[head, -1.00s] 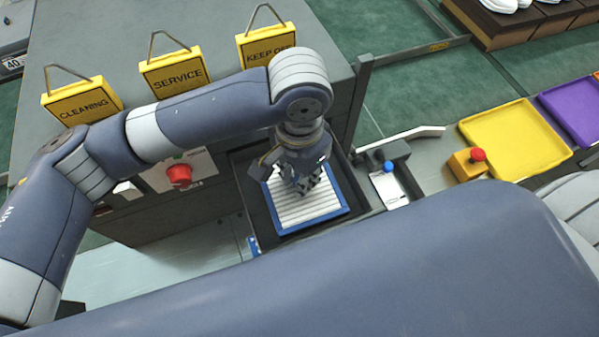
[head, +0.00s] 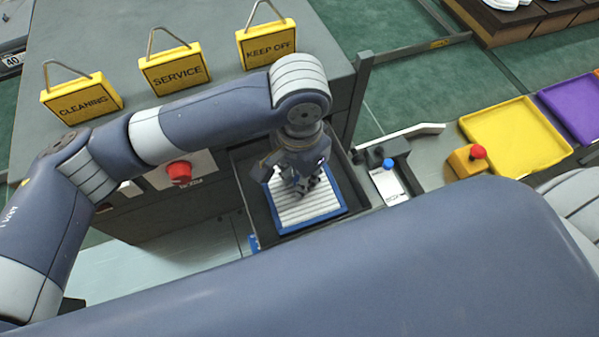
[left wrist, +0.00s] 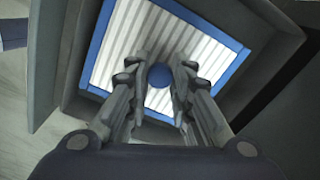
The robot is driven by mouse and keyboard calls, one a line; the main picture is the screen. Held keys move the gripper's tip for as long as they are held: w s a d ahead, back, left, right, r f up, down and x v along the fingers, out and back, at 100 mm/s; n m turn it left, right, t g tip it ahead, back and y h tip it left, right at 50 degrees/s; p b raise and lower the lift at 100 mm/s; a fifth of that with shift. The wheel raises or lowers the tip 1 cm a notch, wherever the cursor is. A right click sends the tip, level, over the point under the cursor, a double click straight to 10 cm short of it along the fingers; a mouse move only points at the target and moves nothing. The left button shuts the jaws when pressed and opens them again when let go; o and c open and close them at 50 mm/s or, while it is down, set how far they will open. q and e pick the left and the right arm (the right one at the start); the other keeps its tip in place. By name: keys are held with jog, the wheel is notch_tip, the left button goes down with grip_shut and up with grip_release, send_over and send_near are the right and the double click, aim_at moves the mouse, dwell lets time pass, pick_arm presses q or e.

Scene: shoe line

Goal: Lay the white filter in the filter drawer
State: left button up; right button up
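The white filter (head: 310,207) is a ribbed white panel in a blue frame with a round blue knob at its middle. It is inside the dark filter drawer (head: 264,224), fairly flat; I cannot tell whether it rests on the drawer floor. My left gripper (head: 303,190) points down over the filter's middle. In the left wrist view, the left gripper's fingers (left wrist: 160,72) are close on both sides of the blue knob (left wrist: 159,76) and seem to hold it. The filter (left wrist: 160,38) fills the space behind them. My right gripper is not in view.
A grey cabinet carries yellow signs (head: 175,70). A red button (head: 180,171) is left of the drawer. A blue-knobbed fixture (head: 388,166), a red button on a yellow box (head: 468,158) and a yellow tray (head: 515,137) are to the right.

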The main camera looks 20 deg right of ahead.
pick_arm(q)
jog(key=o, duration=0.5)
jog(key=shift+c, duration=0.2)
notch_tip(320, 180, up, 12)
